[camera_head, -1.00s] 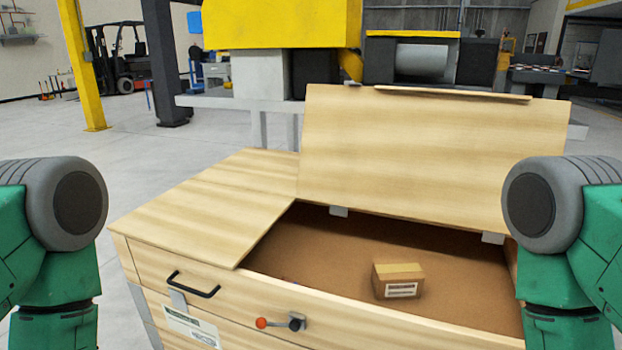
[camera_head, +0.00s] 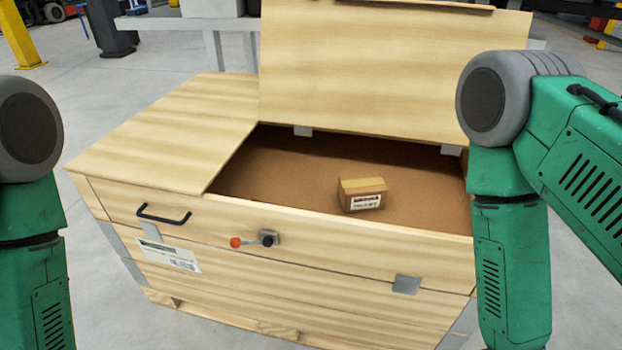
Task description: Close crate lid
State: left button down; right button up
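A large pale wooden crate (camera_head: 330,246) stands in front of me. Its hinged lid (camera_head: 385,75) is open on the right part, standing up and leaning back, with its top edge cut off by the picture. The left part of the top is covered by a flat wooden panel (camera_head: 180,125). A small cardboard box (camera_head: 362,195) with a white label lies inside on the brown floor. My green arms show at the left and right picture edges. Both grippers are out of view below.
The crate front has a black handle (camera_head: 163,214), a latch with a red-orange knob (camera_head: 254,239), a paper label (camera_head: 169,257) and a metal plate (camera_head: 407,284). A grey machine table (camera_head: 225,24) stands behind. Grey floor is free on the left.

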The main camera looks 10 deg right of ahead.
aim_at(393, 68)
jog(key=l, duration=0.45)
jog(key=k+l+u, duration=0.1)
jog(key=l, duration=0.35)
jog(key=k+l, duration=0.1)
jog(key=l, duration=0.35)
jog(key=l+u, duration=0.15)
jog(key=l, duration=0.3)
jog(key=k+l, duration=0.15)
jog(key=l, duration=0.3)
